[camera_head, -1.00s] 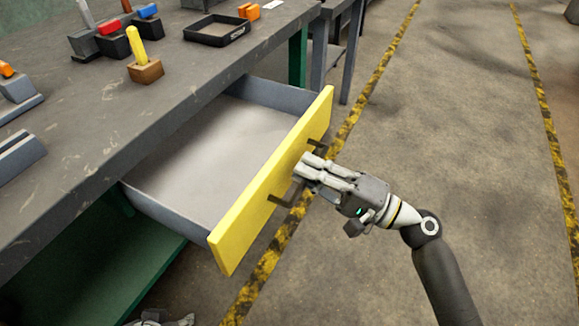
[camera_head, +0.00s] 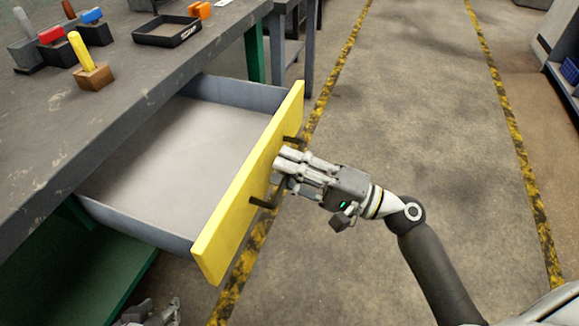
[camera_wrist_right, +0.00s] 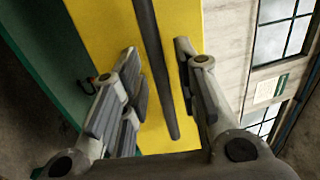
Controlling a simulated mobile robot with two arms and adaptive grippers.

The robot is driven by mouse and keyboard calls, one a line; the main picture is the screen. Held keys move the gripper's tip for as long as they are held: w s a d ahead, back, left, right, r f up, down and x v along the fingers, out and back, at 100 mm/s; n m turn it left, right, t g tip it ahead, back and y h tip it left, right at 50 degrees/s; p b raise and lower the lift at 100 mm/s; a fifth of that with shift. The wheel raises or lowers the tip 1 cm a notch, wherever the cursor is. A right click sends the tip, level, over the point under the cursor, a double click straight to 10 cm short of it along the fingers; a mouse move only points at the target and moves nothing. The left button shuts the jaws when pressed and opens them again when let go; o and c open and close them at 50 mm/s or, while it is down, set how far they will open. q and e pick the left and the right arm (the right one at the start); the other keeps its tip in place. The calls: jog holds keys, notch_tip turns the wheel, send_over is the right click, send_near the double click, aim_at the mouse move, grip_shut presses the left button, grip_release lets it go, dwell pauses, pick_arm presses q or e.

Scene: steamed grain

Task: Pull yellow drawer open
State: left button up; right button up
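The yellow drawer front (camera_head: 248,187) stands well out from the workbench, and the grey drawer box (camera_head: 175,150) behind it is pulled out, its inside empty. A dark bar handle (camera_head: 264,203) is on the front's outer face; it also crosses the right wrist view (camera_wrist_right: 155,70). My right gripper (camera_head: 283,165) is at the handle. In the right wrist view its two fingers (camera_wrist_right: 158,75) are apart, with the bar between them and gaps visible on both sides. Part of my left gripper (camera_head: 160,314) shows at the bottom left edge, low and away from the drawer; its fingers are unclear.
The workbench top (camera_head: 120,80) holds a wooden block with a yellow handle (camera_head: 93,75), a black tray (camera_head: 167,31) and several coloured-handled items. A green panel (camera_head: 85,275) lies below the drawer. The floor (camera_head: 430,130) to the right is clear, with yellow-black stripes.

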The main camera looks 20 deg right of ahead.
jog(key=v, duration=1.2)
dwell(0.5)
